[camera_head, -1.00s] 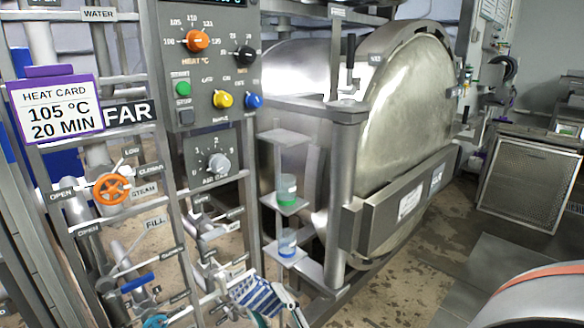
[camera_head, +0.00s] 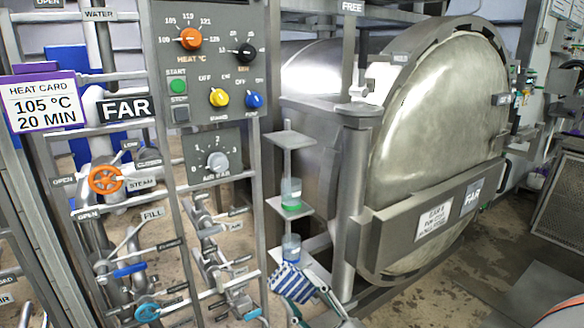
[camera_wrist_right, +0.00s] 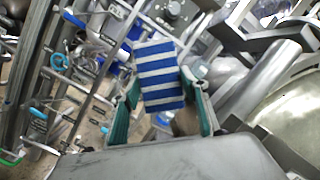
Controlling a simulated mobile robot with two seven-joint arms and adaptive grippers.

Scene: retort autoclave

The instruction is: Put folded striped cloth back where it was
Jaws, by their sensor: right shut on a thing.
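The folded striped cloth (camera_head: 292,283), blue and white, is at the bottom centre of the head view, in front of the lower small shelf. My right gripper (camera_head: 305,290) is shut on it. In the right wrist view the cloth (camera_wrist_right: 160,78) stands up between the two green-lined fingers of the right gripper (camera_wrist_right: 162,112). The cloth hides part of what is behind it. I cannot tell from these frames whether it touches the shelf post. My left gripper is not in view.
Small shelves on a post carry a green-bottomed cup (camera_head: 291,194) and a blue-bottomed cup (camera_head: 291,247), close to the cloth. The round vessel door (camera_head: 440,130) is to the right. A control panel (camera_head: 208,65) and valve pipes with an orange handwheel (camera_head: 105,179) are left.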

